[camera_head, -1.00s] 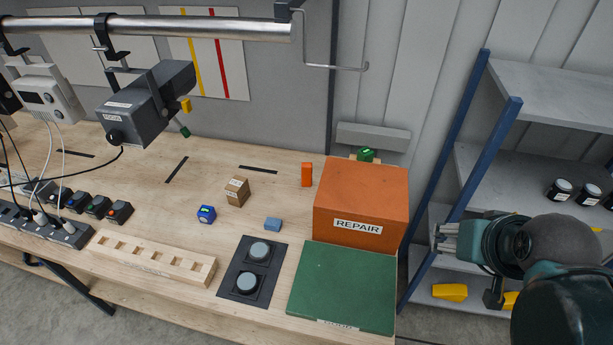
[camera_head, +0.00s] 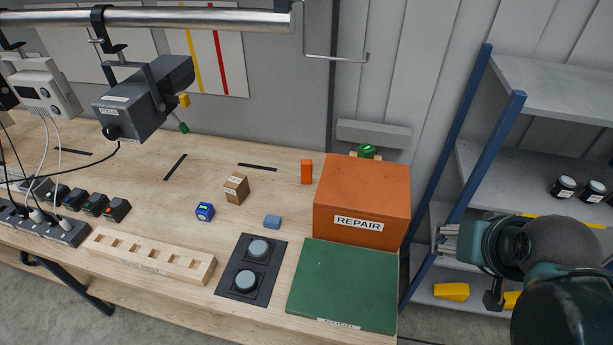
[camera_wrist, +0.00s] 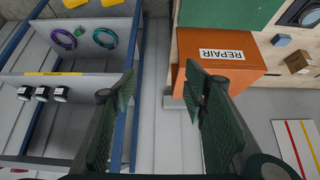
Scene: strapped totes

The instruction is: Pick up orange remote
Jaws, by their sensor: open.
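A small orange block-like item (camera_head: 307,172), which looks like the orange remote, stands upright on the wooden bench. It is just left of the back part of the orange REPAIR box (camera_head: 362,200). I cannot make it out in the wrist view. My gripper (camera_head: 444,238) is at the right, off the bench, in front of the shelf rack and well apart from the orange item. In the wrist view my gripper (camera_wrist: 160,75) has its two fingers wide apart with nothing between them. The REPAIR box (camera_wrist: 235,72) shows beyond the right finger.
A green panel (camera_head: 345,285) lies in front of the box. A cardboard cube (camera_head: 236,189), a blue cube (camera_head: 205,211) and a light blue block (camera_head: 272,222) are left of the box. A blue-posted rack (camera_head: 500,150) stands right. A metal rail (camera_head: 150,17) crosses above.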

